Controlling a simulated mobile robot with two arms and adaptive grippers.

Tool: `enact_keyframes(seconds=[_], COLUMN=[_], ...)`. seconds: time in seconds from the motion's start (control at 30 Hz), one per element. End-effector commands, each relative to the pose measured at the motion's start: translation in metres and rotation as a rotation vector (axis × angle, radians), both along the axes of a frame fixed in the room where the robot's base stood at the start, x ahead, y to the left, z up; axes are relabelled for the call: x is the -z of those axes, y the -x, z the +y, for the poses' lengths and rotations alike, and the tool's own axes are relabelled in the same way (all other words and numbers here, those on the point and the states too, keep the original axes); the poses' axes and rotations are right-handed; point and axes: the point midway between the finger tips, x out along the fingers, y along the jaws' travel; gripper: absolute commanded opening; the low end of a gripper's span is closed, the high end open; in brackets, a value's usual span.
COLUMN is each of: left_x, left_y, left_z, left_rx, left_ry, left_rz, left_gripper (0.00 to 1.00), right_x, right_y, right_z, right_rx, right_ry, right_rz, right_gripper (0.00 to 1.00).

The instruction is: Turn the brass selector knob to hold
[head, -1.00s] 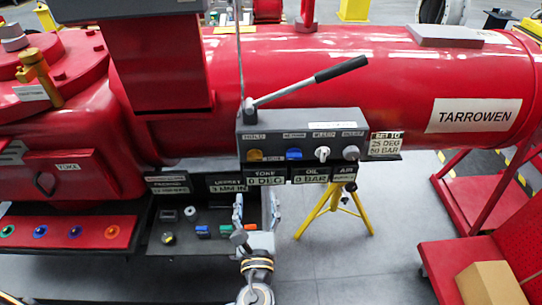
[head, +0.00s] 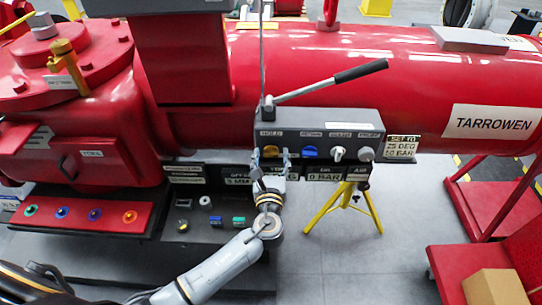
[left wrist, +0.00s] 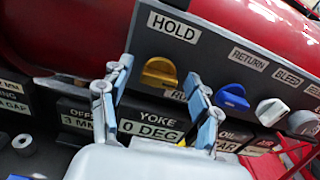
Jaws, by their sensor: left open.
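The brass selector knob (head: 271,151) is the leftmost control on the grey panel box (head: 310,118), under a HOLD label (left wrist: 173,27). In the left wrist view the knob (left wrist: 159,72) has its grip bar lying roughly sideways, and a partly hidden label, seemingly RUN, sits below it. My left gripper (head: 272,163) is open and empty just in front of and slightly below the knob. In the left wrist view its two fingers (left wrist: 159,78) stand either side of the knob; I cannot see them touching it. My right gripper is not in view.
A blue knob (left wrist: 232,97) and a white knob (left wrist: 270,111) sit to the right on the same panel. A lever with a black handle (head: 360,71) rises above the box. A gauge strip reading YOKE 0 DEG (left wrist: 150,127) runs below. A yellow stand (head: 345,205) is at lower right.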

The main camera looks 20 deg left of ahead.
Motion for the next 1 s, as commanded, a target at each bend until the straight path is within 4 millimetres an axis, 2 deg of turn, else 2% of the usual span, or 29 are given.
enact_keyframes(seconds=[0.17,0.43,0.77,1.0], left_x=[0.000,0.000,0.002,0.004], left_y=[0.000,0.000,0.001,0.001], left_z=[0.000,0.000,0.000,0.000], left_rx=[0.000,0.001,0.001,0.000], left_ry=[0.000,0.000,0.042,0.179], left_rz=[0.001,0.001,-0.011,-0.051], left_gripper=[0.62,0.08,0.08,0.08], right_x=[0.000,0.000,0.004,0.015], right_y=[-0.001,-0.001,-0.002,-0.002], right_z=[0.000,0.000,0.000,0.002], right_rx=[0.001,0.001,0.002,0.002], right_ry=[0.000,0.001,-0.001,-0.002], right_rz=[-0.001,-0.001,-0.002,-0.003], right_gripper=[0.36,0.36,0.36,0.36])
